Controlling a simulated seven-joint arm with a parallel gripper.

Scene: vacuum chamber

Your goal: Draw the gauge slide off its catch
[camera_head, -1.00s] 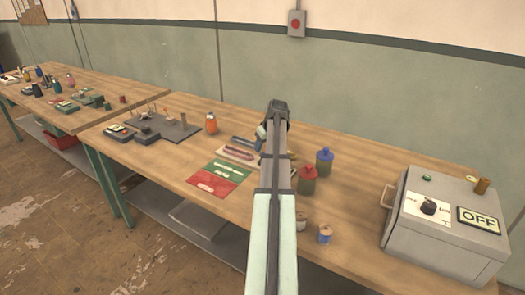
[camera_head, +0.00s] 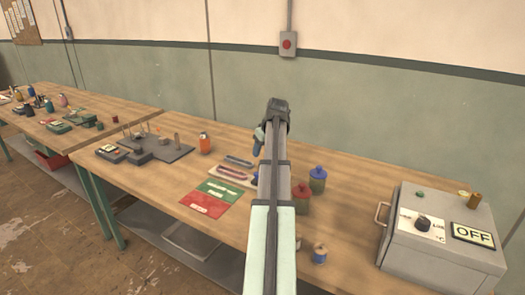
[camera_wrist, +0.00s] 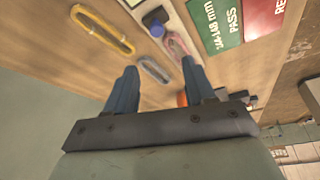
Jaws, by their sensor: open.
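My gripper (camera_wrist: 159,66) is open and empty, its two blue fingers apart above the bench. In the head view only part of my gripper (camera_head: 259,140) shows beside the arm. A pale strip (camera_wrist: 178,14) on the bench carries a black block with a blue knob (camera_wrist: 155,24) and a pink oblong ring (camera_wrist: 180,46). I take this strip for the gauge and the knobbed block for its slide; the catch cannot be made out. The strip (camera_head: 224,177) is partly hidden by my arm in the head view. The strip lies beyond my fingertips in the wrist view.
A grey ring (camera_wrist: 154,69) and a yellow ring (camera_wrist: 102,30) lie on the bench near the fingers. Green PASS (camera_head: 224,190) and red (camera_head: 204,205) mats lie beside the strip. Red (camera_head: 301,197) and blue (camera_head: 317,180) bottles and a grey OFF box (camera_head: 440,240) stand rightward.

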